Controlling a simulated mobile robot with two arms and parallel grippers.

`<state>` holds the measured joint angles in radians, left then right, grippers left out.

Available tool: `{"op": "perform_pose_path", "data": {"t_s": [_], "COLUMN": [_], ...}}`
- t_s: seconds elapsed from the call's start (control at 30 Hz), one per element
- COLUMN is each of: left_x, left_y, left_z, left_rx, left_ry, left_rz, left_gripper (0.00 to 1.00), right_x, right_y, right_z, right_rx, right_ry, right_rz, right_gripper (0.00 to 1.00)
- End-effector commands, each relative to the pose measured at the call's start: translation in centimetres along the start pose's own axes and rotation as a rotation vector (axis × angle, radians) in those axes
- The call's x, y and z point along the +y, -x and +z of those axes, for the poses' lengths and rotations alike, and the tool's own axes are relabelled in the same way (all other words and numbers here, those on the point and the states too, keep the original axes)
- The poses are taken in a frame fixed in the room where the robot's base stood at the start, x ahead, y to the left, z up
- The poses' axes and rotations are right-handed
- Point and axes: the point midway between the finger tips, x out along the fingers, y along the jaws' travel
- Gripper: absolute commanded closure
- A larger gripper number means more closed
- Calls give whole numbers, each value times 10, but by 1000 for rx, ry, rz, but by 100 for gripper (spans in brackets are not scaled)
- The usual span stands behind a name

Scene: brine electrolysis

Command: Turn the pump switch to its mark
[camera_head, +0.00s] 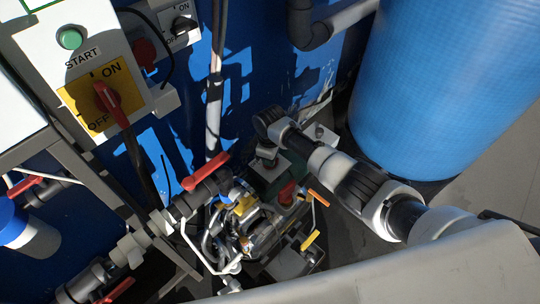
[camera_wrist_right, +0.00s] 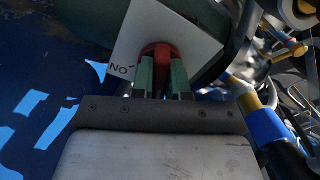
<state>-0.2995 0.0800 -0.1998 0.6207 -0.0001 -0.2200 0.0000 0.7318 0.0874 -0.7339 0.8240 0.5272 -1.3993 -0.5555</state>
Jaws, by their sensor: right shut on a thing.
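The pump switch is a red knob (camera_wrist_right: 160,50) on a white plate (camera_wrist_right: 190,32), seen in the right wrist view. My right gripper (camera_wrist_right: 162,77) is shut on the knob, with a greenish finger on each side. An ON mark (camera_wrist_right: 120,70) shows upside down on the plate, left of the knob. The fingers cover part of the knob, so I cannot tell exactly where it points. In the head view my right arm reaches in from the right over the pump area; its gripper is not clear there. My left gripper is not in view.
A panel with a green START button (camera_head: 70,38) and a red-handled ON/OFF switch (camera_head: 106,96) is at the upper left. Pipes with a red valve handle (camera_head: 206,171) run near the middle. A big blue tank (camera_head: 440,85) stands at the right. Hoses crowd the pump.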

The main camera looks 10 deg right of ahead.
Motion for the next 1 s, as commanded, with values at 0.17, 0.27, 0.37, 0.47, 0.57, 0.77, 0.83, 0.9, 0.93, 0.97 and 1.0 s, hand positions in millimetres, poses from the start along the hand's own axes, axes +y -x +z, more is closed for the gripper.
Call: {"op": "perform_pose_path", "data": {"t_s": [0.17, 0.27, 0.37, 0.47, 0.57, 0.77, 0.83, 0.9, 0.93, 0.97, 1.0], "left_x": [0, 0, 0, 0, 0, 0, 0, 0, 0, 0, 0], "left_y": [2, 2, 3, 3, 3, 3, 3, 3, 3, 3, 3], "left_z": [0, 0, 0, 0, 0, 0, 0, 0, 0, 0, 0], "left_rx": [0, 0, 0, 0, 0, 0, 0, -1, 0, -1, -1], "left_ry": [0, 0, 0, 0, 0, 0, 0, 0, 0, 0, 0], "left_rz": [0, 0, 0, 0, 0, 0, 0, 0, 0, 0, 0], "left_gripper": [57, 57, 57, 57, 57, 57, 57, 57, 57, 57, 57], "right_x": [0, 0, 0, 0, 0, 0, 0, 0, 0, 0, 0], "right_y": [1, 0, 0, 0, 0, 0, 0, 0, 0, 0, 0], "right_z": [0, -1, -1, -1, -1, -1, -1, -1, -1, -1, -1], "right_rx": [1, 1, 1, 1, 1, 1, 1, 2, 2, 2, 2], "right_ry": [144, 213, 268, 313, 344, 376, 379, 381, 381, 381, 381], "right_rz": [0, 1, 1, 1, 1, 1, 1, 1, 1, 1, 1], "right_gripper": [100, 100, 100, 100, 100, 100, 100, 100, 100, 100, 100]}}
